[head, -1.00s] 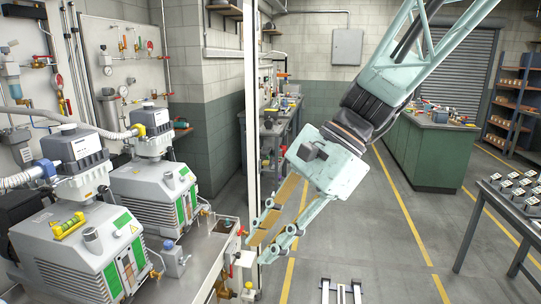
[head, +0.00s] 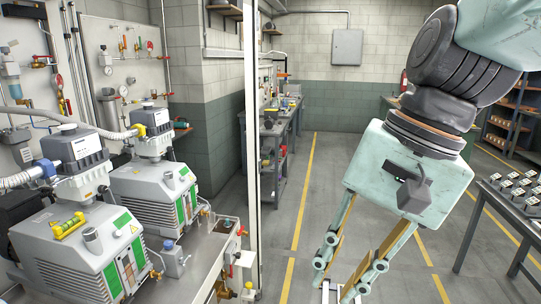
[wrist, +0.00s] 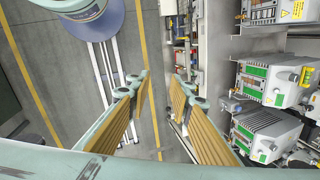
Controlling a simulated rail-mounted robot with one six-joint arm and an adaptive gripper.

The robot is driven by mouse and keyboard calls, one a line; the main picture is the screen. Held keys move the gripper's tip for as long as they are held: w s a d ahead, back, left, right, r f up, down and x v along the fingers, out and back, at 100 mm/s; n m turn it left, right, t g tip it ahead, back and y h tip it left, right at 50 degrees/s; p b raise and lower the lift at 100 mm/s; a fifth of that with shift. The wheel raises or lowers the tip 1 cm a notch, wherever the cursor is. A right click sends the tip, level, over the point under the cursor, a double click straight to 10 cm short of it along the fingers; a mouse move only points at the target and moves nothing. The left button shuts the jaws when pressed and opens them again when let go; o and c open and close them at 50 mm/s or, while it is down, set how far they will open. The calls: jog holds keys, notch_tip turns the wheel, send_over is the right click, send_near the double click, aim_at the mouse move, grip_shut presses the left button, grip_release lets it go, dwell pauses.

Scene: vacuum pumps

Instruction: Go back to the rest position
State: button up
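My gripper (head: 338,282) hangs over the open floor in the head view, right of the pump bench and apart from it. Its fingers point down and stand apart, with tan pads on their inner sides. Nothing is held. The fingertips reach low in the head view.
Two vacuum pumps (head: 150,195) (head: 75,255) stand on the metal bench (head: 205,262) at left. A white post (head: 252,130) rises at the bench's edge. A dark table (head: 497,205) with small parts is at right. The floor (head: 330,165) behind the gripper is clear.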

jog(key=s+d+n+t+h, duration=0.3)
jog(key=s+d+n, duration=0.2)
jog(key=s+d, duration=0.4)
jog(key=shift+s+d+r, duration=0.15)
jog(key=shift+d+r, duration=0.2)
jog(key=shift+d, duration=0.5)
dwell(0.8)
